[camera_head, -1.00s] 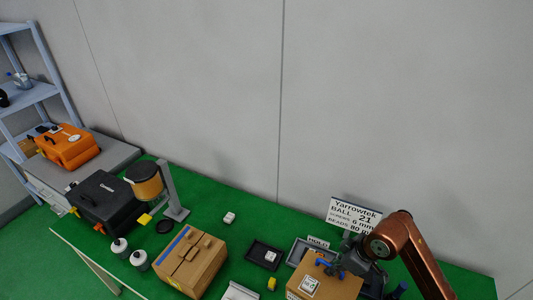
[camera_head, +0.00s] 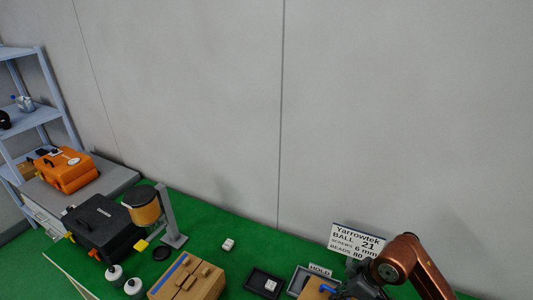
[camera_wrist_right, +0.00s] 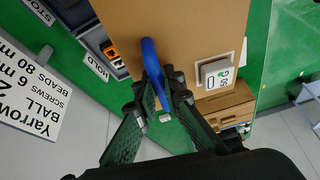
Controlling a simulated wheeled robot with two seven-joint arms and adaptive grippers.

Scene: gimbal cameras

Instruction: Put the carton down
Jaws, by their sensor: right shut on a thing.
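The brown carton (camera_head: 313,290) is at the bottom of the head view, cut off by the picture edge. In the right wrist view the carton (camera_wrist_right: 196,30) fills the upper middle, with a blue handle (camera_wrist_right: 150,58) and a white label block (camera_wrist_right: 216,73) on its top. My right gripper (camera_wrist_right: 162,92) is shut on the blue handle; in the head view the gripper (camera_head: 342,290) is partly cut off. I cannot tell whether the carton's underside touches the green table. My left gripper is in neither current view.
Dark trays (camera_head: 263,283) and a HOLD tag (camera_head: 320,270) lie close by. A black case (camera_head: 103,228) and a pillar stand (camera_head: 170,222) are farther left. Green table (camera_head: 205,222) is bare near the wall.

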